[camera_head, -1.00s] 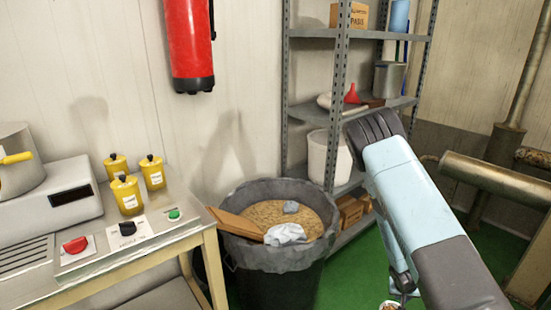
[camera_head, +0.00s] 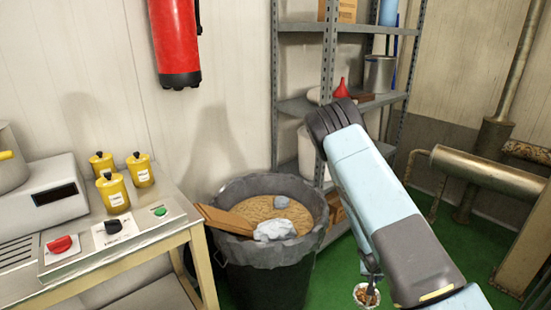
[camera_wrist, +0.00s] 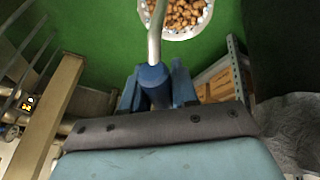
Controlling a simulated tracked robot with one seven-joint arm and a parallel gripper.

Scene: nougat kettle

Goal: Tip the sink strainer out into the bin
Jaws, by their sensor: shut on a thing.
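The sink strainer (camera_head: 367,295) shows at the bottom of the head view, right of the bin, with brown bits in it. In the wrist view the strainer (camera_wrist: 178,32) is a pale round basket holding brown lumps, at the end of a metal handle. My gripper (camera_wrist: 157,82) is shut on that handle, and the strainer hangs over the green floor. In the head view my gripper (camera_head: 371,266) is small and partly hidden by my arm. The bin (camera_head: 262,252) is dark, lined with a grey bag, and holds brown crumbs, crumpled paper and a piece of cardboard.
A bench (camera_head: 150,246) with yellow bottles (camera_head: 114,192) and buttons stands left of the bin. A grey metal shelf (camera_head: 326,105) stands behind it. A red extinguisher (camera_head: 174,40) hangs on the wall. Pipes (camera_head: 490,175) run at the right. Green floor (camera_head: 340,270) is clear between bin and strainer.

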